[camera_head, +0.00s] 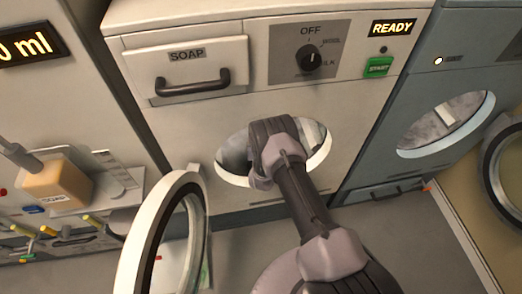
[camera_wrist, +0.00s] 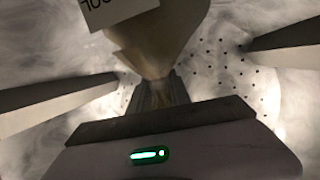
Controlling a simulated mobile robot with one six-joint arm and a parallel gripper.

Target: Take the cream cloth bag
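The cream cloth bag (camera_wrist: 155,42) shows in the wrist view inside the perforated drum. It carries a white tag (camera_wrist: 115,10) with upside-down lettering, cut off by the frame edge. The bag narrows to a gathered neck between the fingers of my gripper (camera_wrist: 161,92), which look shut on it. In the head view my arm reaches into the round opening of the cream washing machine (camera_head: 220,110). My gripper's fingertips and the bag are hidden there by the arm and the drum.
The machine's round door (camera_head: 142,245) stands open at the left of the opening. The soap drawer (camera_head: 188,68) above is shut. A blue-grey machine (camera_head: 385,125) stands at right, its door (camera_head: 497,165) open. Drum ribs (camera_wrist: 55,97) flank my gripper.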

